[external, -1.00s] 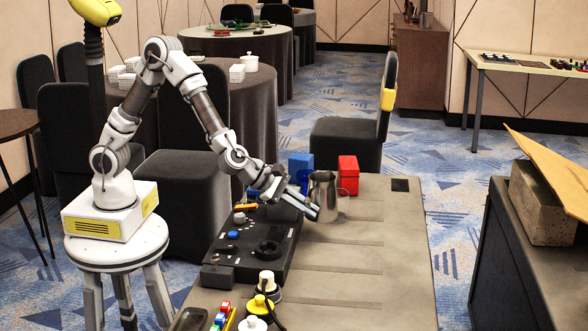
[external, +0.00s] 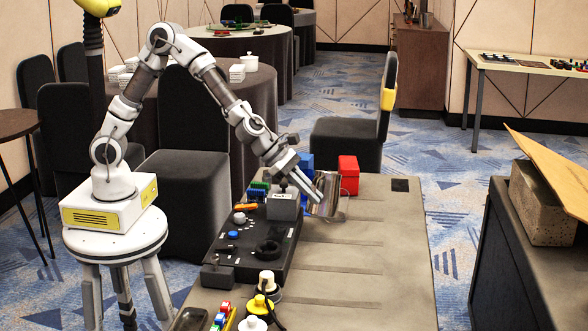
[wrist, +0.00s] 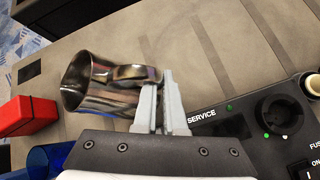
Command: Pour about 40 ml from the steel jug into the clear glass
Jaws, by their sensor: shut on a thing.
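The clear glass (external: 341,215) is mostly hidden behind the jug in the external view; only a faint edge shows at the jug's lower right. I cannot make out the glass in the wrist view. No stream of liquid is visible, and the liquid level cannot be seen.
The black control panel (external: 250,250) with knobs lies along the table's left side. Yellow and white knobbed items (external: 262,303) stand at the near end.

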